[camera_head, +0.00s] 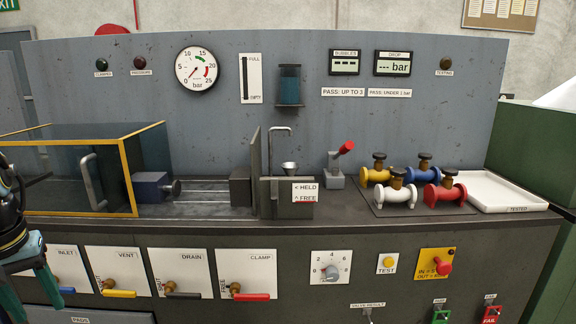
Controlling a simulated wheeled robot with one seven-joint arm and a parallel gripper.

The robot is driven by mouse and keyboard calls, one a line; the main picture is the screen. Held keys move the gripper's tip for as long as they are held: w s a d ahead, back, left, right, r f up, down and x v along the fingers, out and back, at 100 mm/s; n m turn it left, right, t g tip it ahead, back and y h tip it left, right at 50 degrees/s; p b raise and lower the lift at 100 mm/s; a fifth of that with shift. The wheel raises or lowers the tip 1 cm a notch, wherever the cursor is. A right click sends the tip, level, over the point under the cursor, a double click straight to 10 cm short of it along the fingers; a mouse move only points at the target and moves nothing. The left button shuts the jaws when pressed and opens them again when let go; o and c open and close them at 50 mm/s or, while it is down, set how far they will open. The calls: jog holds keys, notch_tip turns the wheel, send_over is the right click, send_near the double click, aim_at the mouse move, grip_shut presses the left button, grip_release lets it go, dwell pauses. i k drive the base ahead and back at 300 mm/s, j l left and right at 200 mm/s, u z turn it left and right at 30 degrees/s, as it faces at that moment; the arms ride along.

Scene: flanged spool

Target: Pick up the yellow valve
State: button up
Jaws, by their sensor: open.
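The yellow valve (368,176) stands at the back left of a group of flanged valves on a dark square mat, right of the red-handled lever. It has a dark knob on top. The white valve (396,195) stands in front of it and hides part of its right side. The blue valve (424,164) is to its right, and the red valve (446,191) is at front right. My gripper (36,299) shows partly at the lower left edge, with teal fingers apart and nothing seen between them. It is far from the yellow valve.
A white tray (497,206) labelled TESTED lies right of the valves. The red-handled lever (338,168) and a spout with a small cup (290,168) stand left of them. A yellow-framed guard (128,165) covers the bench's left side. The panel rises behind.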

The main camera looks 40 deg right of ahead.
aim_at(376, 175)
jog(key=k+l, duration=0.1)
jog(key=l, duration=0.3)
jog(key=k+l, duration=0.15)
jog(key=l, duration=0.25)
jog(key=k+l, duration=0.1)
jog(key=l, duration=0.3)
jog(key=k+l, duration=0.1)
jog(key=l, duration=0.3)
jog(key=k+l, duration=0.1)
jog(key=l, duration=0.3)
jog(key=k+l, duration=0.15)
jog(key=l, duration=0.25)
jog(key=k+l, duration=0.1)
jog(key=l, duration=0.25)
